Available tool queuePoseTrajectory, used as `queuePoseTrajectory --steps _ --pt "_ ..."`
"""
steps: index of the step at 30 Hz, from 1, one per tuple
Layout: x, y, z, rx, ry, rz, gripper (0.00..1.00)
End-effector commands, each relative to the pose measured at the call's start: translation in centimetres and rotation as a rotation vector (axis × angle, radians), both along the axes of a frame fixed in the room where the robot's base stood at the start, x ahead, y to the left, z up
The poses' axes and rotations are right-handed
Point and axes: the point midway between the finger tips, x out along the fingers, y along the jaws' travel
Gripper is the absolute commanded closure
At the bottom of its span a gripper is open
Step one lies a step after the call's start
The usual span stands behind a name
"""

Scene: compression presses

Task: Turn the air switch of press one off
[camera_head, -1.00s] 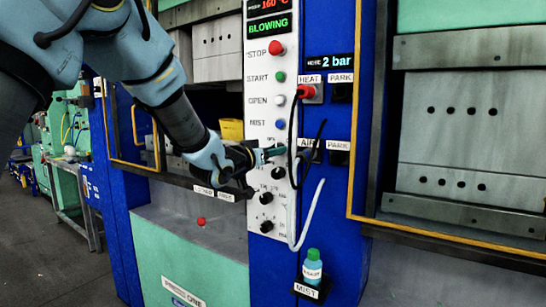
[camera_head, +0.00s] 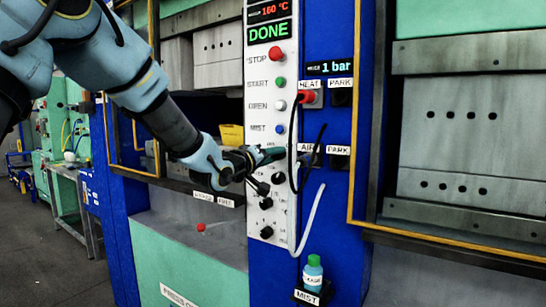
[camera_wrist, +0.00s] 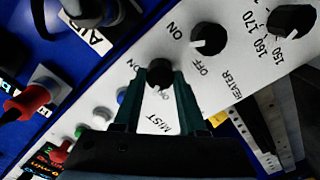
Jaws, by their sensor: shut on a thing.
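The control panel (camera_head: 265,215) of press one is in the middle of the head view; its screen (camera_head: 269,30) reads DONE. My gripper (camera_head: 270,155) is at the top knob of the panel's row, below the blue MIST button (camera_head: 279,128). In the wrist view my gripper (camera_wrist: 158,82) is shut on this black knob (camera_wrist: 160,70), one finger on each side. ON and OFF marks show beside it. A second knob (camera_wrist: 208,38), by the HEATER label, is apart from the fingers.
A temperature dial (camera_wrist: 290,20) lies farther along the panel. To its right in the head view are the HEAT plug (camera_head: 308,98), an AIR socket with hanging hoses, and a 1 bar display (camera_head: 331,68). A mist bottle (camera_head: 313,272) stands low on the blue post.

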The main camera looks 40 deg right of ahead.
Motion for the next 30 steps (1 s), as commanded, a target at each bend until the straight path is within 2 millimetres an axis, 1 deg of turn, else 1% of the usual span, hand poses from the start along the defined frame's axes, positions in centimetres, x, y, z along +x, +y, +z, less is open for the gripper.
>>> queuePoseTrajectory --steps 15,16,23,30 --pt "0.01 0.03 -0.13 -0.003 0.02 0.001 1.0" --pt "0.01 0.03 -0.13 -0.003 0.02 0.001 0.56" --pt "0.01 0.01 -0.07 -0.003 0.019 0.0 0.3" --pt "0.0 0.04 -0.04 -0.005 0.017 0.0 0.29"
